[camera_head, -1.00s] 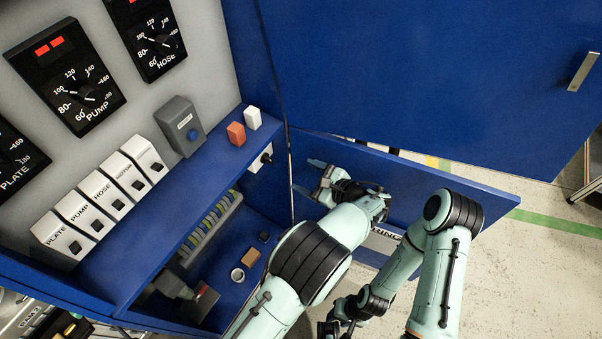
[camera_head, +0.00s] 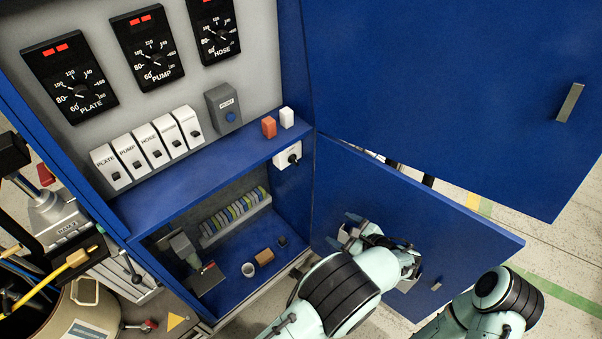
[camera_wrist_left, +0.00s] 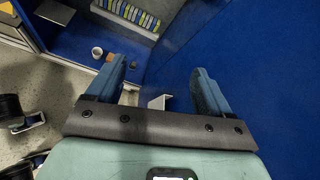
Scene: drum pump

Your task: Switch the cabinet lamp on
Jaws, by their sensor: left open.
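A white switch box with a black knob (camera_head: 288,155) is on the inner right wall of the blue cabinet (camera_head: 215,160), just under the shelf. Its lettering is too small to read. My left gripper (camera_head: 352,226) is open and empty in front of the lower blue door, below and to the right of the switch box and apart from it. In the left wrist view, the two blue fingers (camera_wrist_left: 156,88) are spread, with the cabinet floor beyond. The switch box does not show there. My right arm is at the lower right of the head view; its gripper is not seen.
The upper door (camera_head: 440,90) and lower door (camera_head: 410,205) stand open at the right. Orange (camera_head: 269,127) and white (camera_head: 287,117) blocks sit on the shelf. A white cup (camera_head: 249,270) and a brown block (camera_head: 264,257) are below. A drum (camera_head: 80,315) stands lower left.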

